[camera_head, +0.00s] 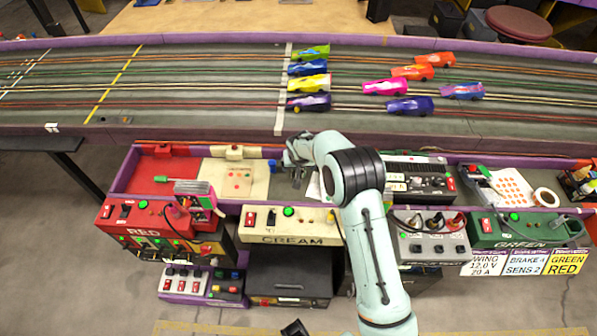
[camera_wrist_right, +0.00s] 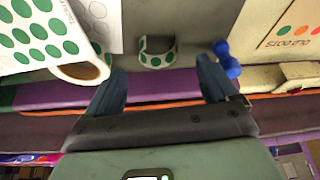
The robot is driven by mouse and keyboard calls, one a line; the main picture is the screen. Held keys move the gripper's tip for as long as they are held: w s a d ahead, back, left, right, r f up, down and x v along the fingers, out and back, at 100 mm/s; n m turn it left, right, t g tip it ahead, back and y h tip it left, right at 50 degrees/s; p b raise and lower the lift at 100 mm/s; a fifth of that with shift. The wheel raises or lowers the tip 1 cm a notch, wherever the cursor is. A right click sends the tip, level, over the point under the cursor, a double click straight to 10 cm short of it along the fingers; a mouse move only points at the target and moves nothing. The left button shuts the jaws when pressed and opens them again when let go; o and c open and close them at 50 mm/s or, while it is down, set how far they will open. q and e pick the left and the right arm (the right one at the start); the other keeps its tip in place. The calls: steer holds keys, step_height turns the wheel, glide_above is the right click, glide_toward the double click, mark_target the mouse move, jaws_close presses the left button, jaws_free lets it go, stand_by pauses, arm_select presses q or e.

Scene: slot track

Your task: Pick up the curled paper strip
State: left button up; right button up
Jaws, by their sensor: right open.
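The curled paper strip (camera_wrist_right: 157,50) shows in the right wrist view as a short white band with green dots, standing in a curl on a grey surface. My right gripper (camera_wrist_right: 163,80) is open, its two dark fingers pointing toward the strip on either side of it. The strip lies beyond the fingertips and nothing is between the jaws. In the head view my right gripper (camera_head: 297,155) is over the middle of the bench behind the cream console; I cannot make out the strip there.
In the wrist view a tape roll (camera_wrist_right: 82,70) and a green-dot sheet (camera_wrist_right: 35,32) lie left of the strip, and a blue knob-like piece (camera_wrist_right: 228,58) right. The head view shows the cream console (camera_head: 300,222), the red console (camera_head: 150,222) and the track (camera_head: 200,80) with several cars.

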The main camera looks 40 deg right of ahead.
steer(key=x, duration=0.4)
steer(key=shift+s+f, duration=0.1)
steer(key=c, duration=1.2)
